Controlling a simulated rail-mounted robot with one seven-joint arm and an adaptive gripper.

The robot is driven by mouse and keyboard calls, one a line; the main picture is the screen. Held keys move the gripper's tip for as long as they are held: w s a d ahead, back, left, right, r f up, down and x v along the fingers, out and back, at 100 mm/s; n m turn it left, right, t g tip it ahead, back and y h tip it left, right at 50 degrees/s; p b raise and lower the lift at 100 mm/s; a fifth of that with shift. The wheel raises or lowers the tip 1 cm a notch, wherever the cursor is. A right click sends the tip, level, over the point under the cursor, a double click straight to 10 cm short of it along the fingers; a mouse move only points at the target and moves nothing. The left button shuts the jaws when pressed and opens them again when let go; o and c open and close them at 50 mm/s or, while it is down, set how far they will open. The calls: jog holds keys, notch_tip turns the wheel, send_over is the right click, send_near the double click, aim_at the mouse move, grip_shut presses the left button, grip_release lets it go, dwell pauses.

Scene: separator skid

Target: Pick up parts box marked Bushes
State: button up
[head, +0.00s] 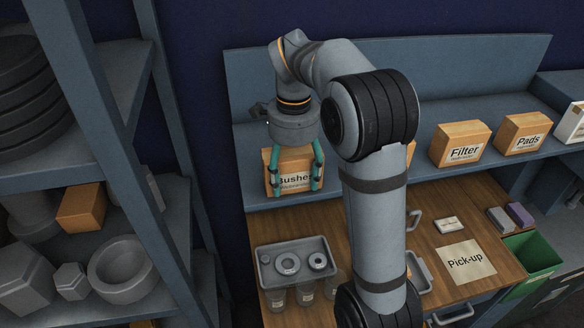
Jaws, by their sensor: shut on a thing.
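The parts box marked Bushes (291,168) is an orange-brown carton with a white label, at the left end of the blue-grey shelf above the wooden bench. My gripper (297,180) points down over it, with its teal fingers on the left and right of the box front. The gripper is shut on this box. The fingers cover the edges of the label. The underside of the box is hard to see, so I cannot tell whether it touches the shelf.
The Filter box (460,144) and Pads box (524,134) stand right along the shelf. Below, a grey tray (264,272) holds round metal parts on the wooden bench. A Pick-up sheet (466,262) and a green bin (538,252) are at right. A metal rack (120,120) stands close on the left.

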jog(key=c, duration=0.5)
jog(key=shift+c, duration=0.2)
jog(key=shift+r, duration=0.15)
